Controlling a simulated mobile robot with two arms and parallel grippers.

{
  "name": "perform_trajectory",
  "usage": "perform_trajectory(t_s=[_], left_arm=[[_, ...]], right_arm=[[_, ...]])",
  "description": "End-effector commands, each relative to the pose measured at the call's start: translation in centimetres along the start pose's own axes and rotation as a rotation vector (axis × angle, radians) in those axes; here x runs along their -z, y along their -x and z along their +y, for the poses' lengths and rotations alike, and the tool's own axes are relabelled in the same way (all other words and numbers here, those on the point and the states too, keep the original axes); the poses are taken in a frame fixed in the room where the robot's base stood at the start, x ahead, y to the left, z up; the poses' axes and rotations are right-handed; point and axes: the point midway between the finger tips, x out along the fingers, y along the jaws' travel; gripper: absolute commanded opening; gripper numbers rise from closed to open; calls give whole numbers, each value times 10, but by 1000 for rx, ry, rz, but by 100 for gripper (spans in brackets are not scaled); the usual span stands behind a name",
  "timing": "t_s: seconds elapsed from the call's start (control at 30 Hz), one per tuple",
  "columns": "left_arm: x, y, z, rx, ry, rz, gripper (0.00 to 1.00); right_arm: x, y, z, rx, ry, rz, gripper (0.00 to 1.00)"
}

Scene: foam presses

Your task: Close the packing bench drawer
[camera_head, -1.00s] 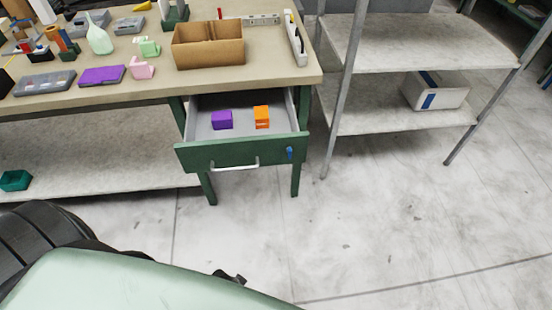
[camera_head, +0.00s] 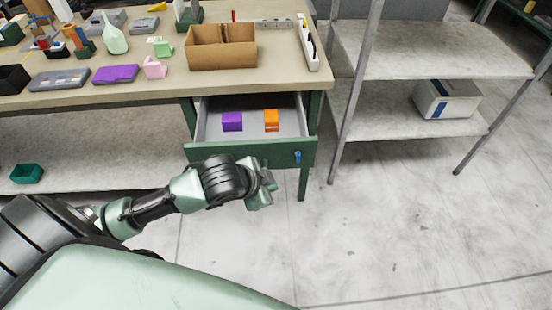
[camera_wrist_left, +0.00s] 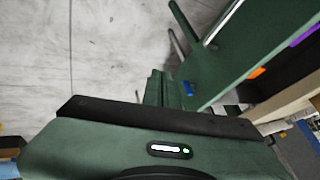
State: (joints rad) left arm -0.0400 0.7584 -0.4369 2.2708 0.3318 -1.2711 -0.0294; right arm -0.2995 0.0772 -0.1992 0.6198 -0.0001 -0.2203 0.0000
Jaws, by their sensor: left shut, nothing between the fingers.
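The packing bench drawer (camera_head: 280,154) is pulled open below the right end of the bench, with its green front tilted into view. A purple block (camera_head: 232,121) and an orange block (camera_head: 271,120) lie inside. A blue tag (camera_head: 297,157) is on the front's right side. My left arm hides the handle in the head view. My left gripper (camera_head: 264,190) is shut and empty, just in front of the drawer front. In the left wrist view the green drawer front (camera_wrist_left: 235,60) is beside the fingers (camera_wrist_left: 160,88), with the silver handle (camera_wrist_left: 222,22) above. Contact cannot be told.
The bench top (camera_head: 150,92) holds a cardboard box (camera_head: 222,55), a purple case (camera_head: 115,74) and several other items. A grey shelf rack (camera_head: 410,120) with a white box (camera_head: 447,98) stands to the right. The floor (camera_head: 400,230) before it is clear.

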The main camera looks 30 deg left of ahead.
Motion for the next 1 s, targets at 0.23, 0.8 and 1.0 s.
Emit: perform_trajectory(t_s=[0.23, 0.8, 1.0], left_arm=[[1, 0, -49, 47, -109, -3, 0], [2, -94, -55, 47, -108, -3, 0], [5, -110, -79, 50, -110, -2, 0]], right_arm=[[0, 0, 2, -2, 1, -1, 67], [-1, -1, 3, -4, 2, -1, 67], [0, 4, 3, -3, 3, -1, 67]])
